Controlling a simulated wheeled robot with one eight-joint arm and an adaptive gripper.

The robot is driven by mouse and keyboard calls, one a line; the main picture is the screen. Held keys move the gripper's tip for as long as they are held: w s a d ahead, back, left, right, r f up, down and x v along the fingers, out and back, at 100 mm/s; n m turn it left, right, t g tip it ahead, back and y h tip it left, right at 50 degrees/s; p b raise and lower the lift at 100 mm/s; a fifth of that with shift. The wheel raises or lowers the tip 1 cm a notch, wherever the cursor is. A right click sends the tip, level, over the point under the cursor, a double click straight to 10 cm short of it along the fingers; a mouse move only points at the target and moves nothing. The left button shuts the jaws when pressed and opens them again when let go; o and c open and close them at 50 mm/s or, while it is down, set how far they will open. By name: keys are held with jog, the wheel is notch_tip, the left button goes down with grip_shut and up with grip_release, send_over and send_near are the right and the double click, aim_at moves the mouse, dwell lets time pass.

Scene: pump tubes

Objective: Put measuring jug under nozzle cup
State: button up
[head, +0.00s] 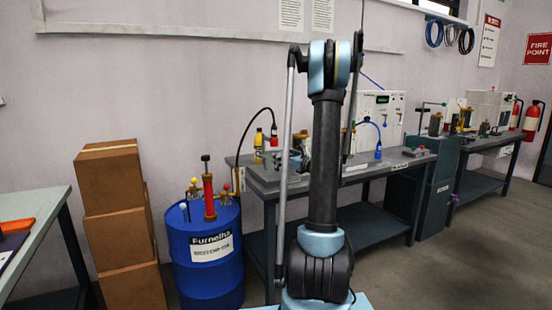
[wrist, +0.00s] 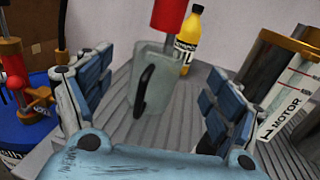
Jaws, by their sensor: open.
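My gripper (wrist: 157,78) is open in the wrist view, one blue-padded finger on each side of the picture. A pale, translucent measuring jug (wrist: 142,62) with a black handle stands upright on a grey ribbed surface between and beyond the fingers. Neither finger visibly touches it. A red nozzle cup (wrist: 169,14) shows directly above the jug's rim in the wrist view; whether it is exactly over the opening I cannot tell. In the head view the red cup (head: 274,140) hangs from a black hose over the bench.
A yellow bottle (wrist: 189,42) stands just behind the jug to the right. A metal cylinder with a "MOTOR" label (wrist: 292,98) is close on the right. A blue drum (head: 207,255) with a red hand pump (head: 209,196) stands left of the bench (head: 340,186).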

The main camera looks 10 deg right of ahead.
jog(key=v, duration=0.2)
jog(key=shift+s+d, duration=0.25)
jog(key=shift+s, duration=0.1)
jog(key=shift+s+a, duration=0.1)
jog(key=shift+s, duration=0.1)
jog(key=s+a+f+n+g+h, duration=0.1)
jog(key=s+a+n+g, duration=0.4)
jog(key=s+n, duration=0.4)
jog(key=s+a+f+n+g+h, duration=0.1)
jog(key=s+a+f+n+g, duration=0.15)
jog(key=s+a+n, duration=0.7)
jog(key=s+d+f+n+g+h, duration=0.2)
jog(key=s+d+f+n, duration=0.1)
jog(key=s, duration=0.6)
jog(key=s+d+f+n+g+h, duration=0.2)
jog(key=s+f+n, duration=0.1)
jog(key=s, duration=0.6)
jog(key=s+d+f+n+g+h, duration=0.2)
jog(key=s+n, duration=0.3)
jog(key=s, duration=0.5)
jog(key=shift+d+f+n+h, duration=0.35)
jog(key=shift+d+f+h, duration=0.15)
jog(key=shift+d+f, duration=0.3)
jog(key=shift+s+r, duration=0.1)
